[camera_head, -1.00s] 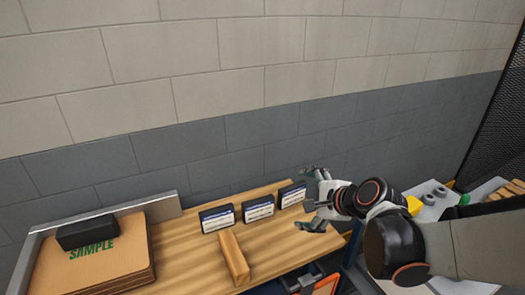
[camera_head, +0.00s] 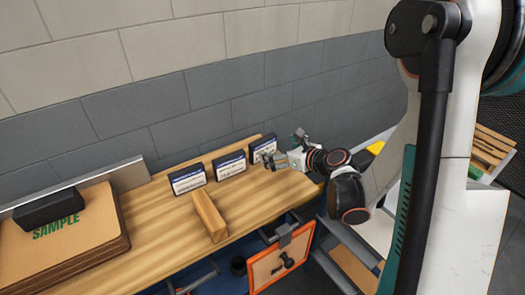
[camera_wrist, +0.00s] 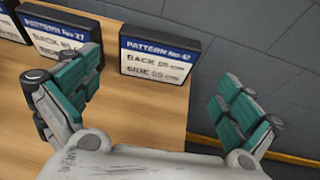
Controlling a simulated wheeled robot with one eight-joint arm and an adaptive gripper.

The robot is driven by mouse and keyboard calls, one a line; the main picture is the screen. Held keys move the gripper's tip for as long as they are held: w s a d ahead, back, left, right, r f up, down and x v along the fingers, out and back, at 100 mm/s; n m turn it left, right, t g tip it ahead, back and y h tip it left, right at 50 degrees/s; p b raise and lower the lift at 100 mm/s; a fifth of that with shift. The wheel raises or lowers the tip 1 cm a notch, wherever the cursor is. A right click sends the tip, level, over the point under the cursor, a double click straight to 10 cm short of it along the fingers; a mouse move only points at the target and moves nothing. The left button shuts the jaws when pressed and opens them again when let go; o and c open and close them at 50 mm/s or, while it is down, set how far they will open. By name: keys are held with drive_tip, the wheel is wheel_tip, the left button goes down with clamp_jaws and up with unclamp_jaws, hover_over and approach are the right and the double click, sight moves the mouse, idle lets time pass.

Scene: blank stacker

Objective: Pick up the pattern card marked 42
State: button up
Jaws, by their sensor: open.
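The pattern card marked 42 (camera_wrist: 157,57) is a dark-framed card with a blue heading, standing upright near the right end of the wooden bench. It is the rightmost of three cards in the head view (camera_head: 263,150). My gripper (camera_wrist: 163,97) is open and empty, its teal-padded fingers spread to either side in the wrist view, with card 42 beyond the gap between them. No contact with the card shows. In the head view my gripper (camera_head: 285,152) is close beside the card's right side.
The card marked 27 (camera_wrist: 62,38) stands just left of card 42, and a third card (camera_head: 187,178) stands further left. A wooden block (camera_head: 209,215) lies in front of them. A SAMPLE stack (camera_head: 70,240) is at left. The grey wall (camera_head: 180,120) rises behind the bench.

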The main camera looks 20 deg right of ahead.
sight(265, 147)
drive_tip(key=x, duration=0.3)
drive_tip(key=shift+w+a+f+b, duration=0.1)
drive_tip(key=shift+w+f+b, duration=0.05)
drive_tip(key=shift+b, duration=0.15)
drive_tip(key=b+x, duration=0.2)
drive_tip(key=x, duration=0.3)
drive_tip(key=shift+a+f, duration=0.15)
drive_tip(key=shift+f, duration=0.05)
drive_tip(key=c, duration=0.9)
